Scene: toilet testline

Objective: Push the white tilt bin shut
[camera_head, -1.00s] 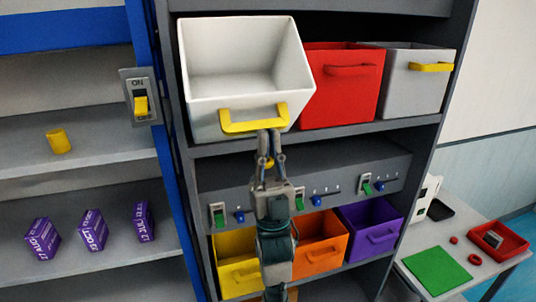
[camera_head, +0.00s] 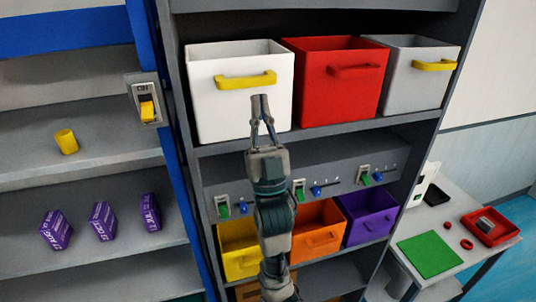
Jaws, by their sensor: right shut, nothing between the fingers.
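The white bin (camera_head: 213,108) stands upright in the left place of the upper shelf, its front about in line with the red bin beside it. Its yellow handle (camera_head: 246,81) is on the front face. My right gripper (camera_head: 260,98) is in front of the white bin's lower front, just below the handle, with its fingers pointing up and nothing between them. I cannot tell whether the fingertips touch the bin front. My left gripper is out of view.
A red bin (camera_head: 313,97) and a grey bin (camera_head: 408,91) stand to the right. Below are a switch panel (camera_head: 335,160) and yellow, orange and purple bins. A side shelf (camera_head: 95,170) on the left holds purple boxes. A table (camera_head: 440,240) stands at right.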

